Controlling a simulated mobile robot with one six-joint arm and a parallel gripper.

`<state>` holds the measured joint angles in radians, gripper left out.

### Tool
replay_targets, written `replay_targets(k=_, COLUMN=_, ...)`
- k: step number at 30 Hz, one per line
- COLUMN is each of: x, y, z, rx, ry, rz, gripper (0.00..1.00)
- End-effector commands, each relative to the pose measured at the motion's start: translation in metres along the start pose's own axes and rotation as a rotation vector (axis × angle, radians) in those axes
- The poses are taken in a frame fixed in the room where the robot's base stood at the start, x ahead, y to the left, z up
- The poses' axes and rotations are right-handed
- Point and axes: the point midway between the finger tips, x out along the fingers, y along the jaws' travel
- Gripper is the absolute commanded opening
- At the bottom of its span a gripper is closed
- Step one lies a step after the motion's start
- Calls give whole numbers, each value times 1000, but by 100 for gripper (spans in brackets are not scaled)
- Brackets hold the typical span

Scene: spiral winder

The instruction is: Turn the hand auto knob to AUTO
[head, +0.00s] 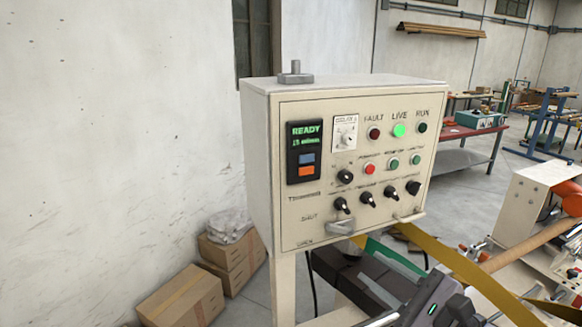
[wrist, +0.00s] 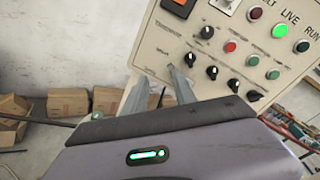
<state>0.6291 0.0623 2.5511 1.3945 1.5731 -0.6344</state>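The control panel (head: 290,220) is a cream box on a stand in the head view. Several black knobs sit in its lower row (head: 367,197), also visible in the wrist view (wrist: 211,72). Another black knob (head: 345,176) sits above them, left of the red button; it also shows in the wrist view (wrist: 207,32). The small labels are too blurred to tell which is the hand auto knob or its setting. My gripper (wrist: 158,88) is open, its two grey fingers apart with nothing visible between them, in front of the panel's lower left. It touches no knob that I can see.
The display (head: 306,150) reads READY and the LIVE lamp (head: 399,130) glows green. A grey handle (head: 340,228) sticks out by the SHUT label. A yellow strip (head: 450,260) runs below the panel. Cardboard boxes (head: 180,298) stand on the floor at left.

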Motion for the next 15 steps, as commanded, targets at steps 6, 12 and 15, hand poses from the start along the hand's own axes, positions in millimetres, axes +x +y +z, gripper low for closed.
replay_targets(k=6, x=-4, y=-54, z=-24, rx=74, ry=46, rz=-192, gripper=33)
replay_targets(k=12, x=53, y=-62, z=-26, rx=72, ry=43, rz=-184, gripper=33)
replay_targets(k=15, x=83, y=-68, z=-27, rx=72, ry=44, rz=-185, gripper=33)
